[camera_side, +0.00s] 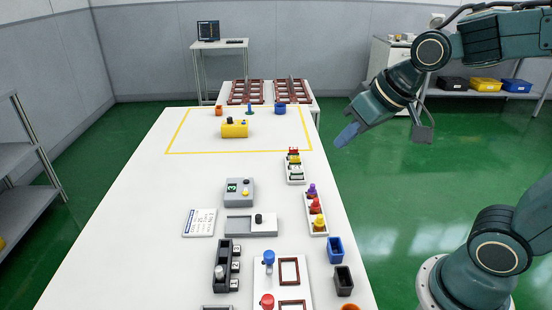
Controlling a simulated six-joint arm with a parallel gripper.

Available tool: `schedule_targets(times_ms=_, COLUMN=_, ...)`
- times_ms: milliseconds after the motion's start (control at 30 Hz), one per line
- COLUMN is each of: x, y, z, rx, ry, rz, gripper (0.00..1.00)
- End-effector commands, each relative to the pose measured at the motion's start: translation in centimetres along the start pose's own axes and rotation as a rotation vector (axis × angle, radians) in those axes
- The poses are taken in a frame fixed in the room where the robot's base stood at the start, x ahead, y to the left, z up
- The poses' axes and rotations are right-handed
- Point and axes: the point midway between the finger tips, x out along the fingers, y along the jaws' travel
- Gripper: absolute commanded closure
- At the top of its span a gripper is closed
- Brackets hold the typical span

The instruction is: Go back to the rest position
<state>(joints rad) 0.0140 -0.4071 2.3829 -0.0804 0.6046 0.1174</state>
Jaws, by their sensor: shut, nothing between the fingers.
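My gripper (347,134) is at the upper right of the view, in the air to the right of the white table (130,215). It points down and to the left, with the green floor behind it. Its fingers look shut with nothing held. It is apart from every object on the table.
Racks of coloured knobs (315,212) line the right edge. Blue (335,249) and dark (343,280) bins, a grey slider box (250,226) and a card (199,222) stand nearer. The table's left side is clear.

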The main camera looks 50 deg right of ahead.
Motion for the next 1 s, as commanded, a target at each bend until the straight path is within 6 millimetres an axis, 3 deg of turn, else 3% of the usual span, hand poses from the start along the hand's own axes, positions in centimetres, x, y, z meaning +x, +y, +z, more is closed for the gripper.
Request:
schedule_targets(times_ms=200, x=-3.4, y=0.8, z=4.1, rx=-0.042, ry=-0.025, rz=0.033, gripper=1.0)
schedule_targets(times_ms=500, x=-5.7, y=1.7, z=8.3, rx=-0.077, ry=-0.059, rz=0.058, gripper=1.0)
schedule_targets(times_ms=1000, x=-6.0, y=1.8, z=8.9, rx=-0.082, ry=-0.067, rz=0.062, gripper=1.0)
